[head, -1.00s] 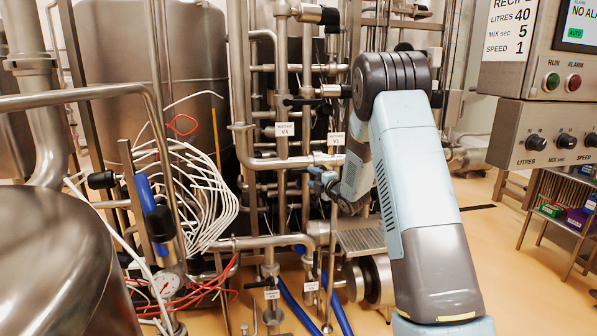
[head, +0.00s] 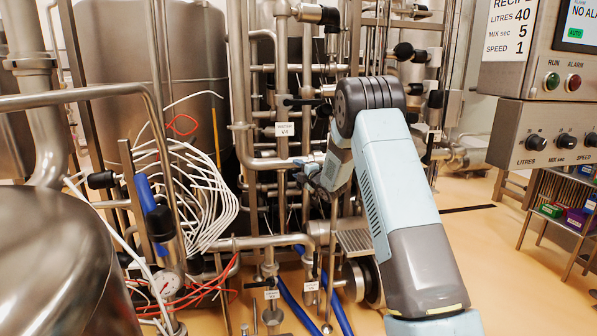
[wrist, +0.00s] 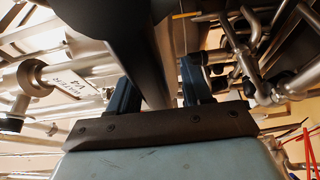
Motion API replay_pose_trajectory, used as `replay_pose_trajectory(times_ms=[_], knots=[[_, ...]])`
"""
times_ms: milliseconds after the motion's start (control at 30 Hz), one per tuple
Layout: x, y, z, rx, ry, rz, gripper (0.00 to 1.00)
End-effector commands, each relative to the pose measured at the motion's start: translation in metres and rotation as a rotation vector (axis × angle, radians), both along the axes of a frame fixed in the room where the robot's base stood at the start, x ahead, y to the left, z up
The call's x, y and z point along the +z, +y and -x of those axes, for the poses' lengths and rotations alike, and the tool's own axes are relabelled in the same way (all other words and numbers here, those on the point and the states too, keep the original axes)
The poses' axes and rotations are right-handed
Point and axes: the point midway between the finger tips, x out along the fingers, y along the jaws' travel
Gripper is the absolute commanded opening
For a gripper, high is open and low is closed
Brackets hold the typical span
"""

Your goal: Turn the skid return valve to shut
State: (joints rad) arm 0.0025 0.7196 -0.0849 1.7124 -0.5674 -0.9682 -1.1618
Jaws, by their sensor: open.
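Several valves stand on the pipe skid, and I cannot tell from the small tags which is the skid return valve. A white tag reading V4 (head: 285,129) hangs on an upright pipe, with a black lever handle (head: 302,102) above it. Two lower tags (head: 272,294) and (head: 311,286) are too small to read. My gripper (head: 301,173) is among the pipes below the V4 tag. In the wrist view its two blue fingers (wrist: 159,88) are open and apart. A dark bar (wrist: 150,50) runs up between them; contact cannot be told. A V4 tag (wrist: 68,83) lies left of the fingers.
Upright and level steel pipes (head: 239,80) crowd around my gripper. Loose white hoses (head: 205,190) hang to the left, near a steel vessel (head: 45,260). A control panel (head: 545,135) stands at the right.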

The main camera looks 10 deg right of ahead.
Motion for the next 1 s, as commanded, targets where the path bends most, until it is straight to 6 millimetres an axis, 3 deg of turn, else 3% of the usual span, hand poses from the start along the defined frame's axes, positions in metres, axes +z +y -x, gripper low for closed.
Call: replay_pose_trajectory(times_ms=[67,567,1000], knots=[[0.0001,0.0,0.0001,0.0,0.0,0.0,0.47],[-0.0009,0.0,0.0004,0.0,0.001,0.0,0.0],[-0.0021,0.0045,0.0011,0.005,0.005,-0.006,0.0]])
